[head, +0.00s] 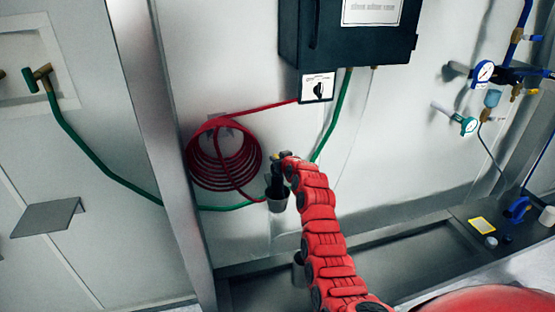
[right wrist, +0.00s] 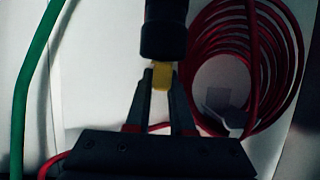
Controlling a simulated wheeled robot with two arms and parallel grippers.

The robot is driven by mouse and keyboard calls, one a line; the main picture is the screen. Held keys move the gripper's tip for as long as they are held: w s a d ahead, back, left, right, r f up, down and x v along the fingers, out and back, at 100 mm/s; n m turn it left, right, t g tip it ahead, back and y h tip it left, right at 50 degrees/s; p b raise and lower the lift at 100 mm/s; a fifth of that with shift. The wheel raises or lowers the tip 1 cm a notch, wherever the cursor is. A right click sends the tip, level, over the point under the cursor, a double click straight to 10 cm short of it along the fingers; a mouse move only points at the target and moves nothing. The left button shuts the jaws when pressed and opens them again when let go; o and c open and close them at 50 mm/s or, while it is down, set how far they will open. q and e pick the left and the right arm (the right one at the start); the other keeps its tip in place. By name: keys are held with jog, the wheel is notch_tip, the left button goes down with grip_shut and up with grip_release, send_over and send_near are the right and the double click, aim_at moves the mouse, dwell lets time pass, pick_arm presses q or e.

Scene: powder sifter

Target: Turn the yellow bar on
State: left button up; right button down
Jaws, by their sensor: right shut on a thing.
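The yellow bar (right wrist: 161,76) shows in the right wrist view as a small yellow piece below a dark cylinder (right wrist: 163,32). My right gripper (right wrist: 162,82) has its two fingers on either side of the bar and is shut on it. In the head view the same gripper (head: 276,172) is at the end of my red arm, in front of the wall, just right of the red coiled hose. My left gripper is not in view.
A red coiled hose (head: 190,160) hangs on the wall beside the gripper. A green hose (head: 332,125) runs down from the black box (head: 345,35). A dark box with a switch (head: 318,88) is above. Gauges (head: 483,72) and pipes are at right.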

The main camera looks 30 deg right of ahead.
jog(key=shift+a+m+h+p, duration=0.2)
jog(key=shift+m+h+p, duration=0.2)
jog(key=shift+h+p, duration=0.1)
jog(key=shift+f+m+h, duration=0.15)
jog(key=shift+m+h, duration=0.15)
jog(key=shift+h, duration=0.1)
jog(key=m+h+b, duration=0.1)
jog(key=b, duration=0.1)
jog(key=m+h+b, duration=0.1)
jog(key=b, duration=0.2)
jog(key=shift+f+g, duration=0.25)
jog(key=shift+g, duration=0.15)
jog(key=shift+d+r+b, duration=0.15)
jog(key=shift+r+b, duration=0.15)
jog(key=shift+b, duration=0.15)
jog(key=shift+r+m+g+h, duration=0.1)
jog(key=shift+m+g+h, duration=0.2)
jog(key=c, duration=0.8)
grip_release()
